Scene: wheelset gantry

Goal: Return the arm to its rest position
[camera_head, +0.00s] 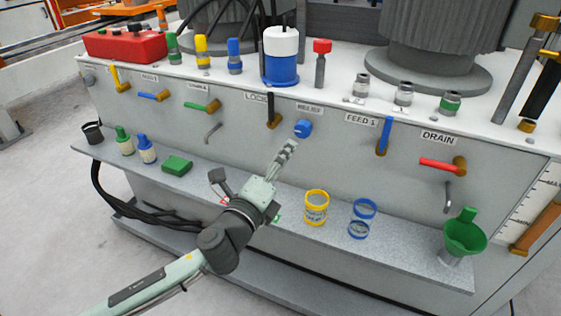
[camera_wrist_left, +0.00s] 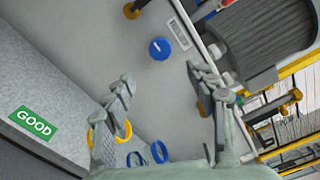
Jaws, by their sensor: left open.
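My left gripper (camera_head: 287,150) reaches over the front shelf toward the grey front panel. In the left wrist view its two fingers (camera_wrist_left: 163,88) are spread wide with nothing between them. A round blue knob (camera_head: 302,129) on the panel is just beyond the fingertips. The same knob shows in the wrist view (camera_wrist_left: 159,48), ahead of the gap between the fingers, and I see no contact. My left arm comes in from the lower left and crosses in front of the shelf. My right gripper is not in view.
The shelf (camera_head: 395,262) holds a yellow ring-banded cup (camera_head: 316,207), blue rings (camera_head: 362,213), a green funnel (camera_head: 465,235) and a green block (camera_head: 177,164). Lever handles, including a black one (camera_head: 271,110) and a red one (camera_head: 440,164), stick out from the panel. Open floor lies at left.

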